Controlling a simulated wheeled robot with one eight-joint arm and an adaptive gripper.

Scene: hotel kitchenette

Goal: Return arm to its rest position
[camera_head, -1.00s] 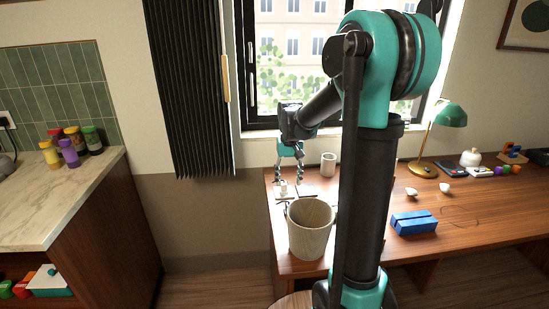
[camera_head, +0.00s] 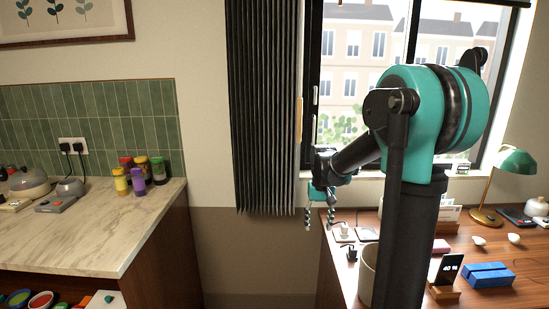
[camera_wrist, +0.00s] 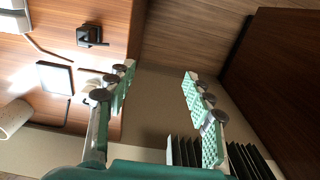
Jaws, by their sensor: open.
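My gripper (camera_head: 319,220) hangs in the air by the left end of the wooden desk (camera_head: 335,272), in front of the wall beside the dark pleated curtain. Its two fingers are spread apart with nothing between them. The wrist view shows the open fingers (camera_wrist: 160,95) in teal and grey, with the desk edge at the left and the floor beyond. My arm reaches out to the left from the column and is bent at the elbow.
A beige bin (camera_head: 367,272) stands on the desk, partly hidden by my column. A phone on a stand (camera_head: 447,275), a blue block (camera_head: 490,275) and a lamp (camera_head: 515,165) are to the right. A marble counter (camera_head: 90,230) with several bottles is at the left. Open floor lies between.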

